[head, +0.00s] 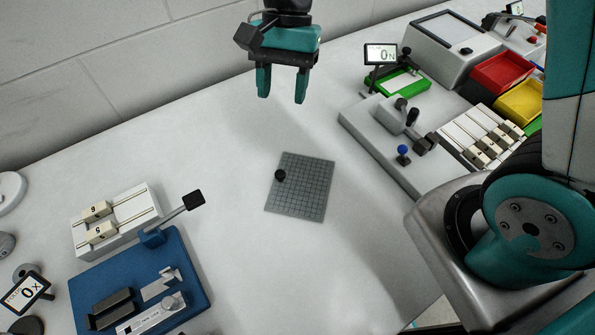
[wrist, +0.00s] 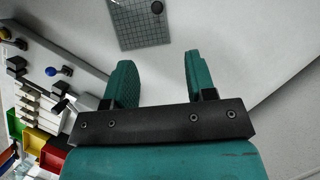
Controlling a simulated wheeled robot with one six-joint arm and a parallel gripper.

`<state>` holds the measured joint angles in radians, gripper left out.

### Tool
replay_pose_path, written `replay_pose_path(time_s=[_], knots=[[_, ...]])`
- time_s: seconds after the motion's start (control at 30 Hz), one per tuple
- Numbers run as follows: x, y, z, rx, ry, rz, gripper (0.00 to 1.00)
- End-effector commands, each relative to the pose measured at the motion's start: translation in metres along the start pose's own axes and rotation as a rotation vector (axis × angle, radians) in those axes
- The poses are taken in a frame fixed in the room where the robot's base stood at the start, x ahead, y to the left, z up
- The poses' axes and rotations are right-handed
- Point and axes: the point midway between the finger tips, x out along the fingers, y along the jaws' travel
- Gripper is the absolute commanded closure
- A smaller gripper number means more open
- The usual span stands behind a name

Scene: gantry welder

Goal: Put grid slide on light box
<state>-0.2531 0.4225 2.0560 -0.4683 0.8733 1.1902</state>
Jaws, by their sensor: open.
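The grid slide (head: 302,190) is a flat grey square plate with dark grid lines and a black knob near its left edge. It lies on the white table in the middle of the head view, and it also shows at the top of the wrist view (wrist: 135,25). A white box with a pale, black-framed top panel, which looks like the light box (head: 433,57), stands at the upper right. My gripper (head: 282,98) is open and empty, above the table and beyond the slide. Its two teal fingers also show in the wrist view (wrist: 158,62).
A grey fixture with levers and a blue knob (head: 402,152) stands right of the slide. A blue clamp fixture (head: 190,255) and white block rack (head: 130,205) stand at left.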

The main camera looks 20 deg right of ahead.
Motion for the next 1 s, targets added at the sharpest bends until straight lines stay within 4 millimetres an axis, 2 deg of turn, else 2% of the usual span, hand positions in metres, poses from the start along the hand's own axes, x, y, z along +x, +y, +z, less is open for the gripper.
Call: replay_pose_path(time_s=[0.2, 0.4, 0.67, 1.0], knots=[[0.052, 0.000, 0.002, -0.005, -0.004, 0.008, 0.49], [0.092, 0.001, 0.001, -0.004, -0.002, 0.006, 0.49], [0.112, 0.002, 0.000, -0.003, 0.000, 0.002, 0.49], [0.157, 0.007, -0.003, -0.003, 0.000, 0.003, 0.49]])
